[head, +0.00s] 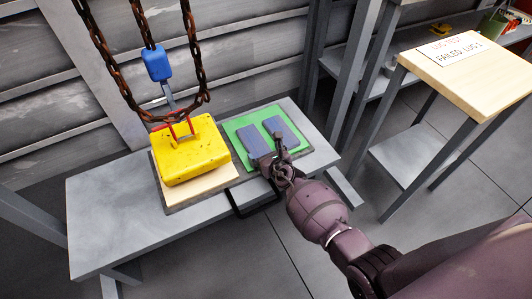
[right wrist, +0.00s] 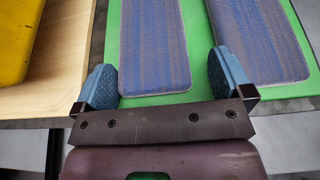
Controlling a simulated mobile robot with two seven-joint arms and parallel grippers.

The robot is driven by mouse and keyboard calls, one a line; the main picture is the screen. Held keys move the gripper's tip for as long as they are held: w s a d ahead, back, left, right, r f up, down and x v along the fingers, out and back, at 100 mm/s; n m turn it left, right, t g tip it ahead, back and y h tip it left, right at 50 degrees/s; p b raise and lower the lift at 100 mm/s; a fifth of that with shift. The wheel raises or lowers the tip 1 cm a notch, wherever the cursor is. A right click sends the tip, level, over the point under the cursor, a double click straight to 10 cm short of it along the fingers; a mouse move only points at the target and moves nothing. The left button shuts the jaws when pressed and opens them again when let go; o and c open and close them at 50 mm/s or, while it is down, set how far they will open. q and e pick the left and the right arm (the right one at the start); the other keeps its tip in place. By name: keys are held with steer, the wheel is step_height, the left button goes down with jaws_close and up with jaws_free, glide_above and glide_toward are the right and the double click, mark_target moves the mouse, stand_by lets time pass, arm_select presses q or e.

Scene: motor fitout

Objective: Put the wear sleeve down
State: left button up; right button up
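Two flat blue-purple woven pieces, which look like wear sleeves, lie side by side on a green mat (head: 233,131). The left one (head: 256,141) and the right one (head: 282,131) also show in the right wrist view, as the left piece (right wrist: 153,45) and the right piece (right wrist: 258,35). My right gripper (head: 272,160) is at the near edge of the mat. In the wrist view its fingers (right wrist: 166,82) are wide apart with nothing clamped between them; the left piece's near end shows between them. My left gripper is not in view.
A yellow block (head: 191,150) with a red strap sits on a wooden board (head: 203,187) left of the mat. Rusty chains (head: 112,70) and a blue hook piece (head: 157,63) hang above it. The grey bench (head: 110,215) is bare at left. A wooden stand (head: 480,75) bears a sign.

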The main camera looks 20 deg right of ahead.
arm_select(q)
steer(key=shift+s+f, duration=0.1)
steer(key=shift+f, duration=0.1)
arm_select(e)
steer(key=shift+s+a+f, duration=0.1)
steer(key=shift+s+f, duration=0.45)
steer(key=shift+f, duration=0.35)
steer(key=shift+w+r+p, duration=0.1)
steer(key=shift+r+p, duration=0.2)
steer(key=shift+r, duration=0.2)
steer(key=shift+s+r+p, duration=0.2)
steer(key=shift+r+p, duration=0.1)
steer(key=shift+r, duration=0.05)
steer(key=shift+s+r+p, duration=0.65)
steer(key=shift+s+r, duration=0.15)
steer(key=shift+s, duration=0.1)
arm_select(q)
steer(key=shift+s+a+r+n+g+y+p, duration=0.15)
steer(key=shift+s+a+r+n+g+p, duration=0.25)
steer(key=shift+p, duration=0.7)
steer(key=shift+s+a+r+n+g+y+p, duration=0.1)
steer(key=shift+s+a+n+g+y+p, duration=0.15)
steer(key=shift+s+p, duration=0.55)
arm_select(e)
steer(key=v, duration=0.9)
